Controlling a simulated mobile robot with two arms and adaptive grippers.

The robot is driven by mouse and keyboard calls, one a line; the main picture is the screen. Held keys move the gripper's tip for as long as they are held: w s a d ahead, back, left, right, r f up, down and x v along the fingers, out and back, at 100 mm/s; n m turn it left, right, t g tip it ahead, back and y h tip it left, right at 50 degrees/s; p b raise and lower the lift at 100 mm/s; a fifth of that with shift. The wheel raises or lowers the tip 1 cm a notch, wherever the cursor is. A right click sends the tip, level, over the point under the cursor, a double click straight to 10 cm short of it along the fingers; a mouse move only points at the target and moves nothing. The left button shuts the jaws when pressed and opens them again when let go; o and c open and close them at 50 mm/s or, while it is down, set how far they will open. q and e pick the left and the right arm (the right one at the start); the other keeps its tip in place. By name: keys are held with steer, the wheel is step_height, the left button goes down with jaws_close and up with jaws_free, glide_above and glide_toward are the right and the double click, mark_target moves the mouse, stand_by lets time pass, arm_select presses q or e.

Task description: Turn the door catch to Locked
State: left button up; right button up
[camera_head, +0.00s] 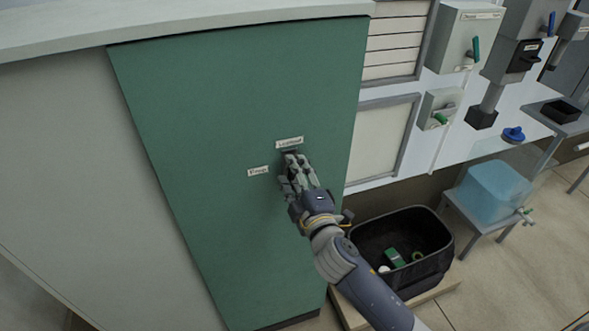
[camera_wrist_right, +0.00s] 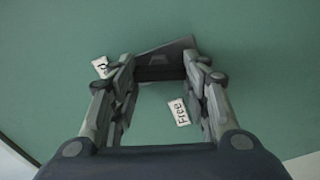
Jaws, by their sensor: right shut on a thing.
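The green cabinet door (camera_head: 190,120) carries a "Locked" label (camera_head: 289,142) and, lower left of it, a "Free" label (camera_head: 258,171). My right gripper (camera_head: 291,162) is at the door just below the "Locked" label and hides most of the catch in the head view. In the right wrist view, the dark grey door catch (camera_wrist_right: 165,57) lies between the fingertips, and the gripper is shut on it. The "Free" label (camera_wrist_right: 178,112) shows between the fingers; the other label (camera_wrist_right: 100,67) is partly covered by the left finger. I cannot tell which label the catch points at. My left gripper is out of view.
A black crate (camera_head: 440,225) with small green items stands on a low wooden platform right of the door. A blue translucent tank (camera_head: 497,190) sits on a stand farther right. Grey boxes with levers (camera_head: 465,35) are on the wall. A pale counter (camera_head: 180,17) tops the cabinet.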

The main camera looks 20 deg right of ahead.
steer(key=shift+n+p, duration=0.55)
steer(key=shift+n, duration=1.05)
steer(key=o, duration=1.1)
steer(key=shift+c, duration=0.2)
steer(key=shift+f, duration=0.1)
steer(key=s, duration=1.2)
steer(key=shift+d, duration=0.15)
